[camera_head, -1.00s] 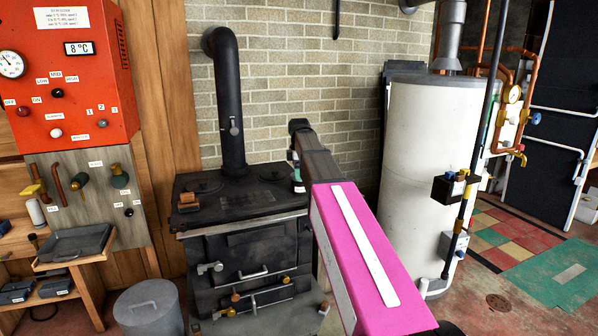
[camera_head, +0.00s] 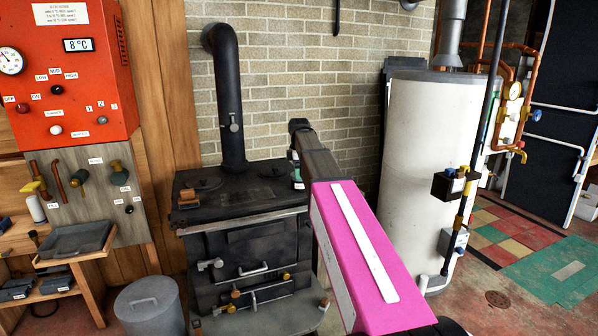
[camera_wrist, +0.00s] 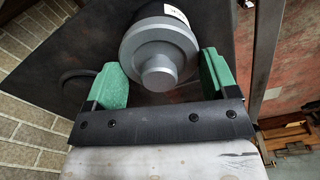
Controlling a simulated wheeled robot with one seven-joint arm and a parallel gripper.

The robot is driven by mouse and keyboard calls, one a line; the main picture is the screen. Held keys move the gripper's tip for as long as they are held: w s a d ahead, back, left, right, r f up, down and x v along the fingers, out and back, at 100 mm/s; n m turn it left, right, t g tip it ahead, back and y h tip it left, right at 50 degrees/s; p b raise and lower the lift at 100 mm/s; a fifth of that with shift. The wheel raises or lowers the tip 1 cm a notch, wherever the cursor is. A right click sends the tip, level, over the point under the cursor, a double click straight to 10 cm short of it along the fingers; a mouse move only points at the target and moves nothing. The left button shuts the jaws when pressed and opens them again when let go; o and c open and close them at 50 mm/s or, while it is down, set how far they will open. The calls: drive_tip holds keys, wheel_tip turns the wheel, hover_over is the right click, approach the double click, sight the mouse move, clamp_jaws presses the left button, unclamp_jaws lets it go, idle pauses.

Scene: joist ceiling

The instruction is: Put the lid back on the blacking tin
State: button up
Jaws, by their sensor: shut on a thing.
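My gripper (camera_wrist: 160,75) has green fingers on either side of a round grey lid (camera_wrist: 158,72) with a stepped knob. It is shut on the lid. A darker round body with a white label (camera_wrist: 177,14) shows just behind the lid, probably the blacking tin; I cannot tell whether the lid touches it. In the head view a small label-bearing piece (camera_head: 298,185) shows below the end of my arm, at the right edge of the black stove (camera_head: 250,190). My pink and grey arm hides much there.
A brown block (camera_head: 188,196) sits at the stove top's left. A black flue pipe (camera_head: 230,100) rises at the back. A white tank (camera_head: 425,170) stands close to the right of my arm. A grey lidded bin (camera_head: 150,305) is on the floor at left.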

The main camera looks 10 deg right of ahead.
drive_tip(key=shift+f, duration=0.25)
drive_tip(key=o, duration=0.9)
drive_tip(key=shift+r, duration=0.1)
